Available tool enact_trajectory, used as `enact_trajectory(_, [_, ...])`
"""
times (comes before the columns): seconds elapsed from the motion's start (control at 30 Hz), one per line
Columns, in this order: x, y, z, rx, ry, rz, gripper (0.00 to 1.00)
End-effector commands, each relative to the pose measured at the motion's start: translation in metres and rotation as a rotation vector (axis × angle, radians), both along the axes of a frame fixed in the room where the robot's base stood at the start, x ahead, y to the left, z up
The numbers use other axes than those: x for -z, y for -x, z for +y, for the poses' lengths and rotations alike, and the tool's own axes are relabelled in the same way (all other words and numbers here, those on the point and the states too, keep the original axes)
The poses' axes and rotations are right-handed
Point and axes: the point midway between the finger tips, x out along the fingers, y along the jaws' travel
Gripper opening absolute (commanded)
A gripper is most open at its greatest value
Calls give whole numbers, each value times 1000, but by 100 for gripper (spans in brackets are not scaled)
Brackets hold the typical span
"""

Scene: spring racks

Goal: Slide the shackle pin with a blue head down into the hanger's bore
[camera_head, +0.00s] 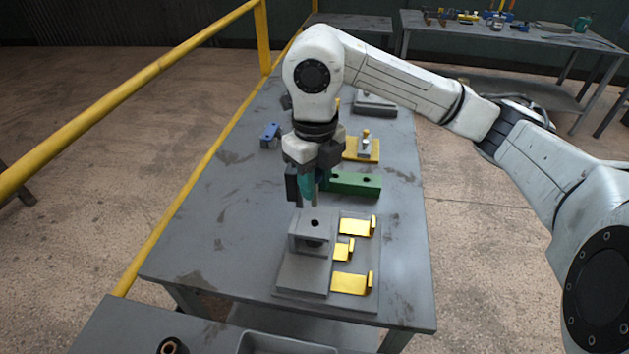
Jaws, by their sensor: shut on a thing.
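My gripper (307,183) points down over the grey table and is shut on the shackle pin (307,190). The pin's head looks teal-blue, and a short grey shank shows below it. The grey hanger (298,243) stands just in front of the gripper on a flat grey base. Its dark round bore (315,223) shows in its top face. The pin's lower end appears above and behind the bore, apart from it. The exact height gap cannot be told from this view.
Yellow brackets (350,283) stand along the base's right side. A green block (355,184) with holes and a yellow plate (361,155) with a grey fitting lie behind. A blue block (270,134) is at the back left. A yellow rail (130,80) runs along the left.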

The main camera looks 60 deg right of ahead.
Motion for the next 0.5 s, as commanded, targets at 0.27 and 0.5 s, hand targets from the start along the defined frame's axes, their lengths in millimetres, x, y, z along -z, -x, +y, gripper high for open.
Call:
enact_trajectory(0.27, [28,0,0,1,0,0,7])
enact_trajectory(0.5, [44,0,0,1,0,0,7])
